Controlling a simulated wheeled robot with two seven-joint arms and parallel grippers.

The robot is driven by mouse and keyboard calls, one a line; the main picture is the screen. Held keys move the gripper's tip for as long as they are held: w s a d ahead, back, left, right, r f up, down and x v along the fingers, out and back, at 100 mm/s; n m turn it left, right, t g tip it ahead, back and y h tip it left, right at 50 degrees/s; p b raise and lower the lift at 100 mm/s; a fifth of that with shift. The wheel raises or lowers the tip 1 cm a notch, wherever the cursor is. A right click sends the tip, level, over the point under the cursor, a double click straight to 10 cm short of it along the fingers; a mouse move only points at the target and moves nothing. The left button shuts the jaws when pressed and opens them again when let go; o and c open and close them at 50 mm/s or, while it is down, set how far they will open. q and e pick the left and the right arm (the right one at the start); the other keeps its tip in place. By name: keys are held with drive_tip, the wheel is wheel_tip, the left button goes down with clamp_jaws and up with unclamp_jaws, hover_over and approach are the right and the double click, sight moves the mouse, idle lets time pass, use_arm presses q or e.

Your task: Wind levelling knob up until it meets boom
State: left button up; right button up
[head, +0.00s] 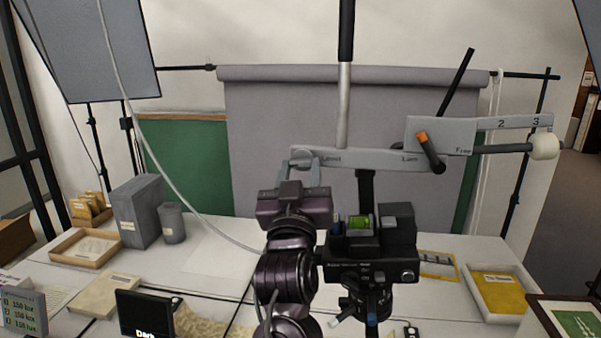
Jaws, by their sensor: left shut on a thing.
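The boom (385,159) is a long grey bar, nearly level, lettered along its face, in the middle of the head view. What looks like the levelling knob, a small round grey piece (302,157), sits at its left end beside a label that seems to read "Level". My left gripper (303,167) has come up from below, its pale fingers either side of the knob, and is shut on it. The fingers and gripper body hide the knob's lower part, so any gap between knob and boom cannot be told. My right gripper is not in view.
A black camera head (372,255) with a green bubble level stands right beside my left arm. A dark rod (345,60) rises above the boom; an orange-tipped lever (430,152) and white end knob (544,146) lie right. Grey boxes (138,212) and trays stand on the white table.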

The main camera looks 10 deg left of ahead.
use_arm(q)
drive_tip(key=m+h, duration=0.2)
drive_tip(key=m, duration=0.2)
drive_tip(key=shift+a, duration=0.2)
drive_tip(key=m+h, duration=0.2)
drive_tip(key=m, duration=0.1)
drive_tip(key=shift+m+p, duration=0.35)
drive_tip(key=shift+m, duration=0.05)
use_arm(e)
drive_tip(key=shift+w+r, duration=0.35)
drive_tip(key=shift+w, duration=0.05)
use_arm(q)
drive_tip(key=o, duration=1)
drive_tip(key=shift+s, duration=0.1)
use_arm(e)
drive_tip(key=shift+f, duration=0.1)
use_arm(q)
drive_tip(key=b+v, duration=0.4)
drive_tip(key=v, duration=0.3)
drive_tip(key=shift+s, duration=0.4)
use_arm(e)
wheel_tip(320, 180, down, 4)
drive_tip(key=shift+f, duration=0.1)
